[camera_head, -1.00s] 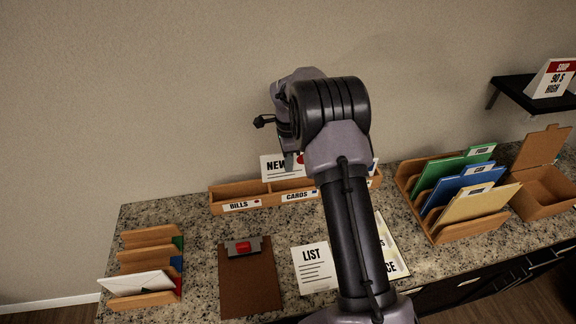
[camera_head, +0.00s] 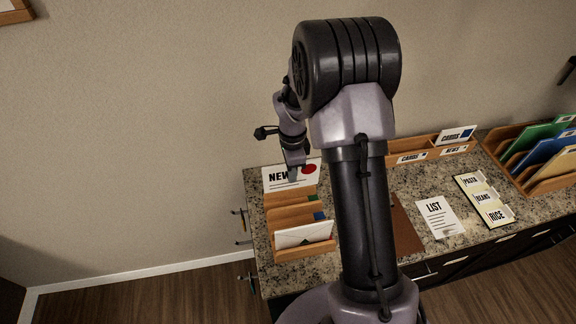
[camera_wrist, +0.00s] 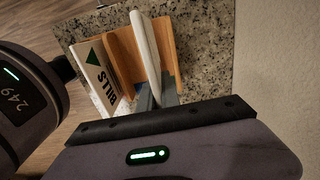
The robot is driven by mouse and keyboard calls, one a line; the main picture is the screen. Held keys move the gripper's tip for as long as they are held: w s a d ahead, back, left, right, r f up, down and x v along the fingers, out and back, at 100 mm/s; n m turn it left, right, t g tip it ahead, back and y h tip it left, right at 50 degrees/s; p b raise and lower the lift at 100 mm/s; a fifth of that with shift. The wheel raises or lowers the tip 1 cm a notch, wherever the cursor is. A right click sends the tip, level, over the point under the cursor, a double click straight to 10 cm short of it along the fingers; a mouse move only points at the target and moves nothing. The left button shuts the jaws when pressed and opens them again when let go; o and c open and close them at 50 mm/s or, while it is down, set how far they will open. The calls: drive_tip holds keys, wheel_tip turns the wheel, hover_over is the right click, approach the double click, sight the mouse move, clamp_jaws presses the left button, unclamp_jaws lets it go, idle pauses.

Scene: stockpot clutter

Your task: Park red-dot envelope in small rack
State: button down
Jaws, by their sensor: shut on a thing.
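My gripper (camera_head: 293,172) is shut on the red-dot envelope (camera_head: 278,180), a white one marked "NEW" with a red dot at its upper right. The small rack (camera_head: 291,213) is wooden with several upright dividers and coloured tabs. The envelope is upright at the rack's rear. In the wrist view it shows edge-on as a white strip (camera_wrist: 147,45) among the wooden dividers (camera_wrist: 123,58). I cannot tell whether its lower edge is inside a slot or above it. A white "BILLS" envelope (camera_wrist: 98,75) with a green triangle leans in the front slot; it also shows in the head view (camera_head: 302,234).
To the right lie a brown board (camera_head: 404,232), partly behind my arm, a "LIST" sheet (camera_head: 438,217) and a label sheet (camera_head: 484,198). A long tray (camera_head: 425,150) and a larger folder rack (camera_head: 510,150) stand farther right. The wall is close behind the small rack.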

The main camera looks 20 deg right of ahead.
drive_tip(key=shift+d+f, duration=0.2)
drive_tip(key=shift+f, duration=0.1)
wheel_tip(320, 180, down, 9)
drive_tip(key=b, duration=0.7)
drive_tip(key=c, duration=1.5)
unclamp_jaws()
drive_tip(key=shift+r, duration=0.15)
wheel_tip(320, 180, up, 7)
drive_tip(key=p, duration=0.4)
